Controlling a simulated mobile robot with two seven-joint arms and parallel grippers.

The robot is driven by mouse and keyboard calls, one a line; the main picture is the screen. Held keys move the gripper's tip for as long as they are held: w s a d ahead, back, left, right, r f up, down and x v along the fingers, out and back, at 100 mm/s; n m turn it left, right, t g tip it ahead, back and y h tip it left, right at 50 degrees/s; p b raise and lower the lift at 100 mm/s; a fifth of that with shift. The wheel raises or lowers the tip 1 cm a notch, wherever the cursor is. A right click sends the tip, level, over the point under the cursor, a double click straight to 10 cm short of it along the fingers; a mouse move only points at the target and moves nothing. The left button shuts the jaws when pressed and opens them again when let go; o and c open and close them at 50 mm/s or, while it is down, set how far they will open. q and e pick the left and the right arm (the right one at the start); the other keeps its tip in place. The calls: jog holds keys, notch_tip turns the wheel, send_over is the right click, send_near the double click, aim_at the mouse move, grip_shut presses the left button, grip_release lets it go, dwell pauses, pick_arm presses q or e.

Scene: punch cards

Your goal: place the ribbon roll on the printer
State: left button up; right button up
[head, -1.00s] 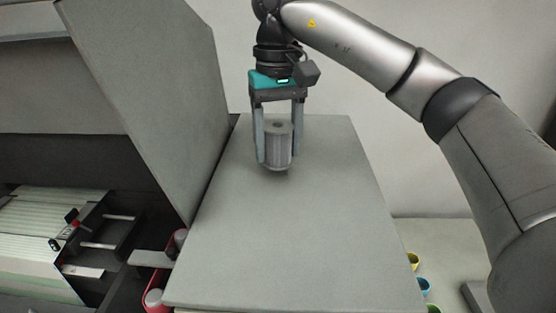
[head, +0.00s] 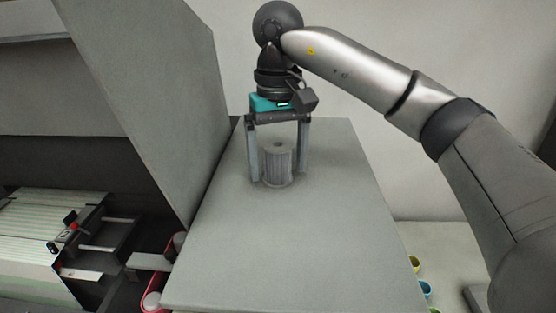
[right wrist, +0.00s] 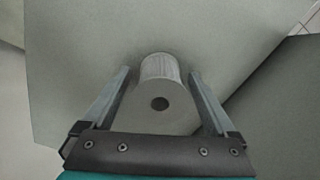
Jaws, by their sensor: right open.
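In the right wrist view the roll (right wrist: 160,68) shows between the spread fingers (right wrist: 160,75). My left gripper is not in view.
A tall grey panel (head: 150,90) rises left of the flat top. Small coloured cups (head: 425,288) stand lower at the right. The front of the flat top is clear.

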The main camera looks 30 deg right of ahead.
notch_tip(320, 180, up, 12)
jog(key=p, duration=0.3)
jog(key=shift+r, duration=0.15)
dwell(0.4)
dwell(1.5)
